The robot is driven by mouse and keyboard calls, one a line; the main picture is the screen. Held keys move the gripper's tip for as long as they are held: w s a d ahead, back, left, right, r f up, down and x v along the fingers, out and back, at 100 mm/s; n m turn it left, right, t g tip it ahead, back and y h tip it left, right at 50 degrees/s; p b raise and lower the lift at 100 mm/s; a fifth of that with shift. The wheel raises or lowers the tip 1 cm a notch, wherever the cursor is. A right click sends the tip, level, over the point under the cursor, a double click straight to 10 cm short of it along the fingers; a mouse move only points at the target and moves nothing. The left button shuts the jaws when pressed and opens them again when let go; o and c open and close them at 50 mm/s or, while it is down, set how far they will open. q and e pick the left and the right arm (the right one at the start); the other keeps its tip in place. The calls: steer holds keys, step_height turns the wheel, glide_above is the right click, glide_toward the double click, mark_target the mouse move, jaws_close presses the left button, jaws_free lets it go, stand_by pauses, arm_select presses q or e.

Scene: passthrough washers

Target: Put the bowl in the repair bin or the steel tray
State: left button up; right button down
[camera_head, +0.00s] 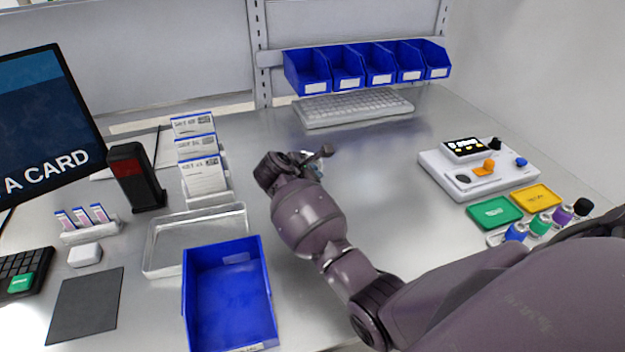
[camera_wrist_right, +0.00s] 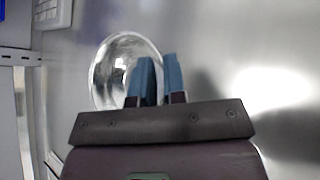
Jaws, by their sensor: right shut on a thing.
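A clear, shiny round bowl (camera_wrist_right: 104,75) shows in the right wrist view, at the fingertips of my right gripper (camera_wrist_right: 159,75). The two blue fingers are close together and shut on the bowl's rim. In the head view my right gripper (camera_head: 316,160) is over the middle of the bench and hides most of the bowl. The empty steel tray (camera_head: 195,238) lies to its left. The empty blue bin (camera_head: 228,300), likely the repair bin, stands in front of the tray, nearer to me. My left gripper is not in view.
A card rack (camera_head: 203,175) and a black scanner (camera_head: 136,178) stand behind the tray. Blue wall bins (camera_head: 378,65) hang above a keyboard-like grey rack (camera_head: 352,107). A white device (camera_head: 478,170) and small coloured trays (camera_head: 494,212) are at the right.

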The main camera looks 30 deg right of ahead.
steer(key=shift+f, duration=1.1)
steer(key=shift+f, duration=0.15)
steer(key=c, duration=1.2)
jaws_free()
